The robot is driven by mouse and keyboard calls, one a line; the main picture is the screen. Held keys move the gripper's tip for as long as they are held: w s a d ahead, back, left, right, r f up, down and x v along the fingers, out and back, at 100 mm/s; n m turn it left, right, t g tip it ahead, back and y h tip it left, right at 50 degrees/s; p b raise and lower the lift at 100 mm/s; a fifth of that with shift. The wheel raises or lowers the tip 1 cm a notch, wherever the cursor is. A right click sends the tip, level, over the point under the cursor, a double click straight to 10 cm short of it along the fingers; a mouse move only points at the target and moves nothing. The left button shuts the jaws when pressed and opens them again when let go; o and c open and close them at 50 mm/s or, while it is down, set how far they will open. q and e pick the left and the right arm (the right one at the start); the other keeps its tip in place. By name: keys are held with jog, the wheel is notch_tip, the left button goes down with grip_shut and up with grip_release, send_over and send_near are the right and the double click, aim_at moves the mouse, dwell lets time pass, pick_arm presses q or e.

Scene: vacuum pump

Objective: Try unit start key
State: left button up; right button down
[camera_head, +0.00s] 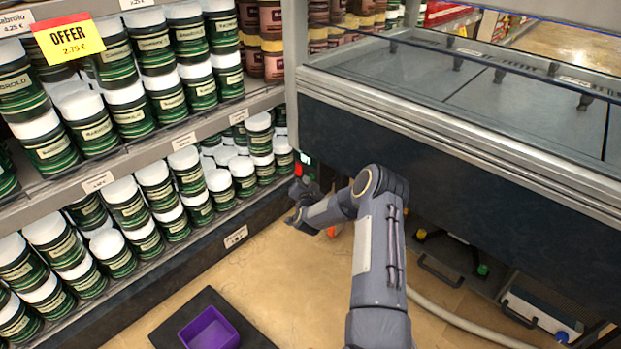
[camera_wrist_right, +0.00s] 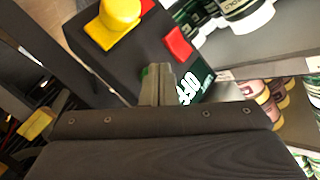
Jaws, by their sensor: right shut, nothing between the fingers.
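My right gripper (camera_head: 296,197) is at the far end of my right arm, low by the corner where the shelf meets the freezer. In the right wrist view its fingers (camera_wrist_right: 158,86) are shut and empty, in front of a dark control box (camera_wrist_right: 130,50). The box carries a round yellow knob (camera_wrist_right: 119,14), a red key (camera_wrist_right: 178,43) and a small display (camera_wrist_right: 190,90) whose white letters seem to read OFF. A bit of green (camera_wrist_right: 146,72) shows beside the fingertips; the fingers hide most of it, and contact cannot be told. My left gripper is not in view.
Shelves of green jars (camera_head: 127,204) stand on the left. A freezer (camera_head: 450,150) spans the right, with a pale hose (camera_head: 455,318) on the floor below. A purple bin (camera_head: 209,329) sits on a dark mat (camera_head: 165,332). Floor between is clear.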

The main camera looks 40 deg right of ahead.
jog(key=shift+d, duration=0.35)
dwell(0.4)
jog(key=shift+a, duration=0.15)
jog(key=shift+s+a, duration=0.1)
jog(key=shift+a, duration=0.6)
jog(key=shift+s+a+p, duration=0.2)
jog(key=shift+a+p, duration=0.35)
jog(key=shift+a, duration=1.95)
